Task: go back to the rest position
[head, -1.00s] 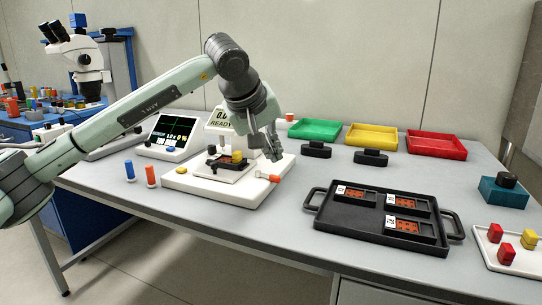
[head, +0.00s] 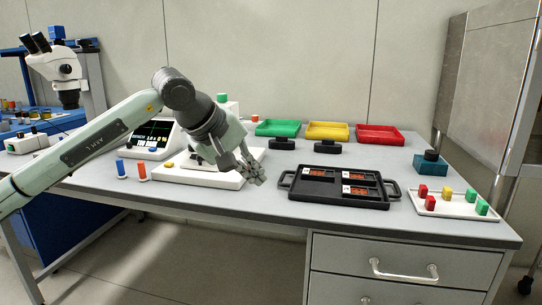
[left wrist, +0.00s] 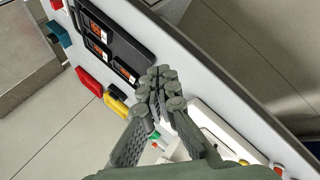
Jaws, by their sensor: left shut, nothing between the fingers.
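My left gripper (head: 256,180) is above the front part of the table (head: 280,213), just left of the black tray, with its fingers together and nothing between them. In the left wrist view its fingers (left wrist: 158,85) also show closed and empty. The white bonding machine (head: 200,176) stands behind and left of the gripper; my arm hides much of it. The black tray (head: 286,188) holds several orange-red chip boards and shows in the left wrist view too (left wrist: 135,45). My right gripper is not in view.
Green (head: 290,129), yellow (head: 328,131) and red (head: 380,135) bins stand at the back. A white plate (head: 456,206) with small coloured blocks and a teal block (head: 431,166) are at the right. A blue (head: 120,168) and an orange peg (head: 142,170) stand at the left.

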